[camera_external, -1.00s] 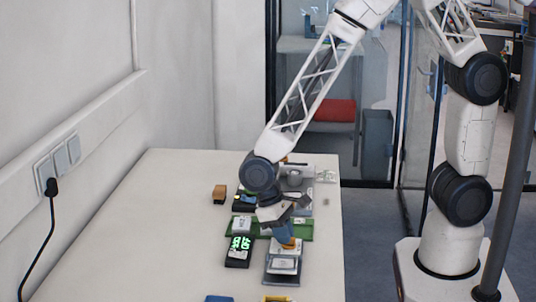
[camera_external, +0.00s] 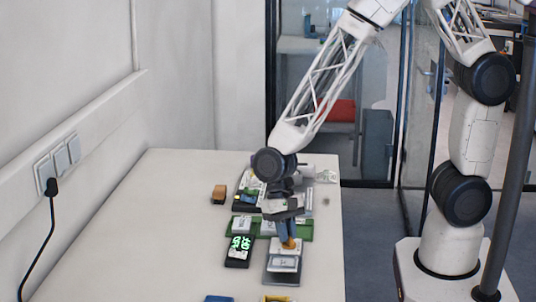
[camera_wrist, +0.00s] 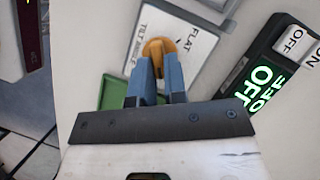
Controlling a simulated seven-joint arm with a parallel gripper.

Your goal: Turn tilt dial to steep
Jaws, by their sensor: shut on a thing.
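The tilt dial is an orange round knob (camera_wrist: 158,46) on a white plate (camera_wrist: 197,50) printed "TILT ANGLE" and "FLAT" in the wrist view. My gripper (camera_wrist: 157,64) has its two blue fingers closed on the knob's near part. In the external view, my gripper (camera_external: 288,241) points down at the orange knob (camera_external: 293,244) on a grey unit (camera_external: 283,277) near the table's right edge. The fingers partly hide the knob. No "steep" marking is readable.
A black display box (camera_external: 237,251) with green lit characters stands just left of the dial unit. A green tray (camera_external: 304,228) lies behind it. A brown block (camera_external: 219,194) is farther back. The table's left part (camera_external: 150,230) is clear.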

